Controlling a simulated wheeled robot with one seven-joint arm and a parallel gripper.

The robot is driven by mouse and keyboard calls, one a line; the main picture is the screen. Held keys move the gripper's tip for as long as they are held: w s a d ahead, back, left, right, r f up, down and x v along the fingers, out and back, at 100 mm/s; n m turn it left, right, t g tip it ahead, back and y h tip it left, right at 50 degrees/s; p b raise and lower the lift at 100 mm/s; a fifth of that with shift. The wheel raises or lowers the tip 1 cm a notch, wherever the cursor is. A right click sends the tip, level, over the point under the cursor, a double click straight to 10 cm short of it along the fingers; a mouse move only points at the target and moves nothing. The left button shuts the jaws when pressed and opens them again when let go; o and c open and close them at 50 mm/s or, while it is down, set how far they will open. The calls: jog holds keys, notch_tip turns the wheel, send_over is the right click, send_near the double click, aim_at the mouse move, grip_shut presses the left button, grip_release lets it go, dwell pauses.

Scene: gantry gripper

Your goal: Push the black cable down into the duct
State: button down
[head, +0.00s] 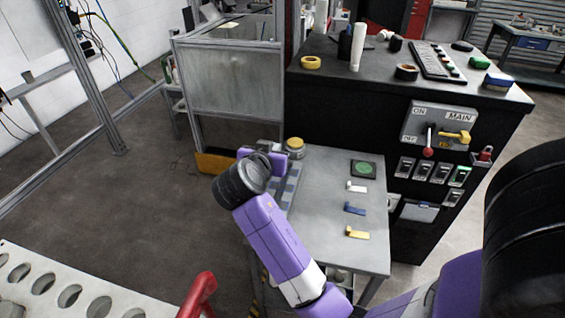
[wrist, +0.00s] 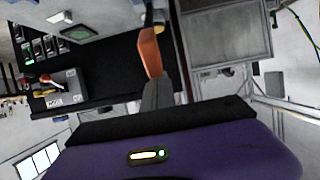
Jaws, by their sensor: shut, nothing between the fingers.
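In the wrist view my gripper (wrist: 150,50) shows as closed fingers, grey with an orange end, standing out past my purple wrist housing. Nothing shows between them. In the head view my arm and wrist cover the left edge of the grey table (head: 335,200), and the fingertips cannot be made out. A grey-blue slotted strip (head: 291,186), which may be the duct, runs along that edge, partly hidden behind my arm. I cannot pick out the black cable on the table in either view, nor tell whether the fingers touch anything.
A yellow-topped round item (head: 295,148) stands at the table's back left. A green disc on a dark pad (head: 363,169) and white, blue and yellow pieces (head: 357,232) lie to the right. A black cabinet (head: 345,115) with switches borders the table.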

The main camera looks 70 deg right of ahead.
jog(key=shift+s+a+f+b, duration=0.15)
jog(key=shift+a+f+b, duration=1.05)
jog(key=shift+f+b, duration=1.5)
jog(key=shift+s+a+f+b, duration=0.2)
jog(key=shift+a+f+b, duration=0.95)
jog(key=shift+f+b, duration=1.5)
jog(key=shift+s+a+f+b, duration=0.15)
jog(key=shift+a+f+b, duration=1.4)
jog(key=shift+f, duration=1.9)
jog(key=shift+s+a+r+p, duration=0.1)
jog(key=shift+a+r+p, duration=0.15)
jog(key=shift+r, duration=0.3)
jog(key=shift+a+r+p, duration=0.1)
jog(key=shift+r+p, duration=0.1)
jog(key=shift+r, duration=0.3)
jog(key=w+p+v, duration=0.1)
jog(key=p+v, duration=0.1)
jog(key=v, duration=0.5)
jog(key=shift+s, duration=0.5)
